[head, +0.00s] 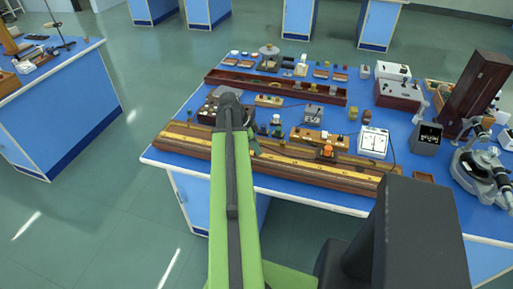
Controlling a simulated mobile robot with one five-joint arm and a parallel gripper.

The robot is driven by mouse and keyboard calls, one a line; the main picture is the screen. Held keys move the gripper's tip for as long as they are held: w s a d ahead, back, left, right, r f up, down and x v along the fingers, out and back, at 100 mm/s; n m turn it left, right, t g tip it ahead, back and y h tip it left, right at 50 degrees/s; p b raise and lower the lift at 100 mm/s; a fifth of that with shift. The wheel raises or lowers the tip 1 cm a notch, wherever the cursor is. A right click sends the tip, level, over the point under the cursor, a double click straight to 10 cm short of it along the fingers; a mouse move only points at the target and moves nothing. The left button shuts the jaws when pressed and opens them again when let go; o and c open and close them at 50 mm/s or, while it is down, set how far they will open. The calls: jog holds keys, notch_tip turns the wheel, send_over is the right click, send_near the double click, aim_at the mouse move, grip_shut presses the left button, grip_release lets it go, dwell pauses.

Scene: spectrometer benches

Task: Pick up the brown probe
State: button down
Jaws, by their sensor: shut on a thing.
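My green arm reaches forward over the near edge of the blue bench (300,193). My gripper (253,143) is at the arm's far end, low over the long wooden metre bridge (330,171), and is mostly hidden behind the arm. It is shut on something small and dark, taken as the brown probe. The probe's shape and its exact hold between the fingers cannot be made out. I cannot tell whether it touches the metre bridge.
A white meter (373,142), a wooden block with an orange knob (328,151) and a long reddish box (300,91) stand close by. A microscope (480,172) and a tall dark wooden case (477,90) are at the right. Open floor (110,215) lies left.

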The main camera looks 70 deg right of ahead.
notch_tip(320, 180, up, 3)
jog(key=shift+s+f+p, duration=0.1)
jog(key=shift+f+p, duration=0.1)
jog(key=shift+p, duration=0.5)
jog(key=s+a+r+p, duration=0.1)
jog(key=s+r+p, duration=0.4)
jog(key=s, duration=0.6)
jog(key=shift+s+r+p, duration=0.25)
jog(key=shift+r+p, duration=0.1)
jog(key=shift+w+a, duration=0.1)
jog(key=shift+w, duration=0.05)
